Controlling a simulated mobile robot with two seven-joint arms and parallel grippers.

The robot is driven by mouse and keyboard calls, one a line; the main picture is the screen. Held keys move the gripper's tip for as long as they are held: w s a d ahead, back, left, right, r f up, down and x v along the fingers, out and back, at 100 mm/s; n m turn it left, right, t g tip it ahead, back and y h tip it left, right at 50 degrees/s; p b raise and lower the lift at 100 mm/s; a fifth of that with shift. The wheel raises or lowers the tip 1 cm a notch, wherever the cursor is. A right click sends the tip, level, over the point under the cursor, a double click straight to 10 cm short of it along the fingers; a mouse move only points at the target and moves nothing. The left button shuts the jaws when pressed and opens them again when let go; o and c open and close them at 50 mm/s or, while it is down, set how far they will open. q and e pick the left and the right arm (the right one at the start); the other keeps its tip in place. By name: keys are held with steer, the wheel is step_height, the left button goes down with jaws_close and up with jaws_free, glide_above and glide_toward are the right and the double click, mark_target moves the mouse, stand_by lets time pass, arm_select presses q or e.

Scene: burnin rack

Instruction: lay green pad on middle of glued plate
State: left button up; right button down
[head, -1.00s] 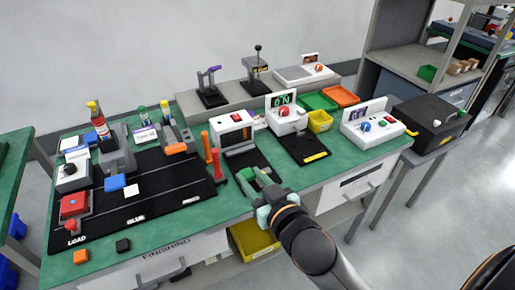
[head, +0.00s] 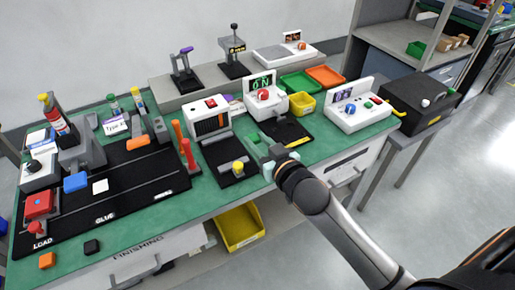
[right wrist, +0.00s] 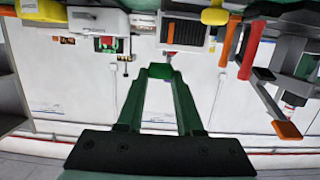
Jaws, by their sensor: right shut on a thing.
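My right gripper (head: 259,142) is above the front part of the bench, close to the dark mat with a yellow strip. In the right wrist view its green fingers (right wrist: 159,75) are shut on a small green pad (right wrist: 158,71) at their tips. In the head view the pad is hard to tell from the fingers. A small white square plate (head: 100,186) lies on the long black mat above the GLUE label. I cannot tell whether it carries glue. My left gripper is not in view.
A white unit with a screen (head: 211,120) and a dark base with a yellow knob (head: 238,168) stand left of the right gripper. Red and orange upright handles (head: 188,155) are further left. A yellow bin (head: 240,228) sits below the bench.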

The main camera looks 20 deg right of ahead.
steer(key=b, duration=0.1)
glide_above(262, 150)
steer(key=v, duration=0.2)
steer(key=f, duration=0.4)
steer(key=a+f, duration=0.1)
steer(key=f, duration=0.1)
steer(key=shift+f, duration=0.4)
steer(key=shift+w+d+f+b, duration=0.1)
steer(key=shift+f+b, duration=0.5)
steer(key=shift+f, duration=1.1)
steer(key=shift+f, duration=0.2)
steer(key=c, duration=0.8)
jaws_free()
steer(key=shift+c, duration=0.2)
steer(key=shift+r, duration=0.15)
